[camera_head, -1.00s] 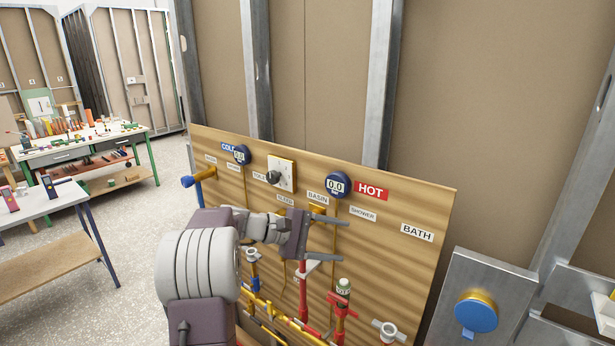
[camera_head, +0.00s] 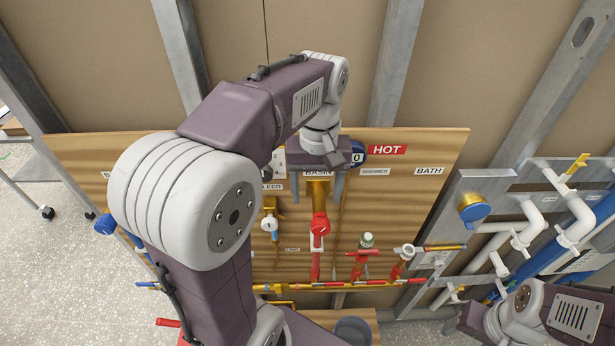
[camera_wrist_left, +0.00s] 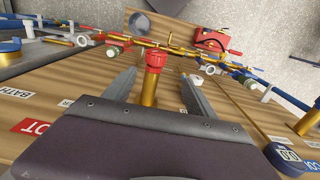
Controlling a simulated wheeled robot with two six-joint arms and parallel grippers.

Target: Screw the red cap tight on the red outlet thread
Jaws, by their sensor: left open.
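The red cap (camera_head: 319,224) is at the end of a brass outlet pipe (camera_head: 318,192) under the BASIN label. In the left wrist view, the red cap (camera_wrist_left: 158,60) covers the end of the brass pipe (camera_wrist_left: 149,91), and any thread under it is hidden. I cannot tell how tight it is. My left gripper (camera_head: 314,194) points down in front of the board. In the left wrist view, my left gripper (camera_wrist_left: 158,76) is open, its fingers on either side of the outlet with visible gaps. My right gripper is out of view.
Red valves (camera_head: 363,265) and red and yellow pipes (camera_head: 330,285) run along the lower board. A blue cap (camera_head: 104,224) sticks out at the left. White and blue pipes (camera_head: 570,232) fill the right. A grey bucket (camera_head: 352,330) stands below.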

